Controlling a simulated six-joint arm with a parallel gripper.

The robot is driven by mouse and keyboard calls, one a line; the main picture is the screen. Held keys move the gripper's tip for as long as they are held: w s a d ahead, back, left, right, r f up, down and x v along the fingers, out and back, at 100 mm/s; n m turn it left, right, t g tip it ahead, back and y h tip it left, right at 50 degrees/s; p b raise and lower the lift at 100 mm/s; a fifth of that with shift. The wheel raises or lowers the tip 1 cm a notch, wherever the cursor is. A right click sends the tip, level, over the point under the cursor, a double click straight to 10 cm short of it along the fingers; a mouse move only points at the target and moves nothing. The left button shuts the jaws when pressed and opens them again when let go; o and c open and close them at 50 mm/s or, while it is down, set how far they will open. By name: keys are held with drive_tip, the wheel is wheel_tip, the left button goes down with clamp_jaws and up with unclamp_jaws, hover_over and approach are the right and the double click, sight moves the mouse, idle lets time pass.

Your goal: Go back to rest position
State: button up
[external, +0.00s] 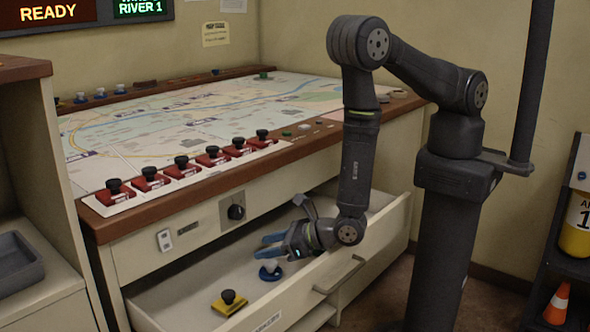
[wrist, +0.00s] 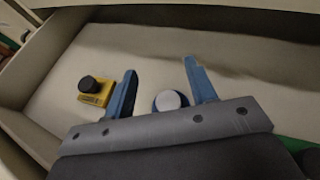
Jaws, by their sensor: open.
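My gripper (wrist: 158,85) is open, its two blue fingers apart and nothing held between them. In the external view my gripper (external: 268,245) is low inside the open drawer (external: 180,290) of the console. A blue piece with a white knob (external: 270,269) stands on the drawer floor beside the fingers. In the wrist view this piece (wrist: 170,100) shows between the fingers, partly hidden by the gripper body. A yellow block with a black knob (external: 229,301) sits nearer the drawer front; it is left of the fingers in the wrist view (wrist: 93,91).
The drawer's front wall with its handle (external: 340,274) and the console top edge (external: 180,196) stand close around my arm. A row of red blocks with black knobs (external: 181,167) lines the console edge. A map (external: 190,115) covers the top. A cone (external: 557,303) stands right.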

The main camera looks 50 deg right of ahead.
drive_tip(key=shift+r, duration=0.3)
drive_tip(key=v, duration=1.2)
drive_tip(key=x, duration=1.2)
drive_tip(key=shift+f, duration=0.25)
wheel_tip(320, 180, up, 34)
drive_tip(key=shift+f, duration=0.15)
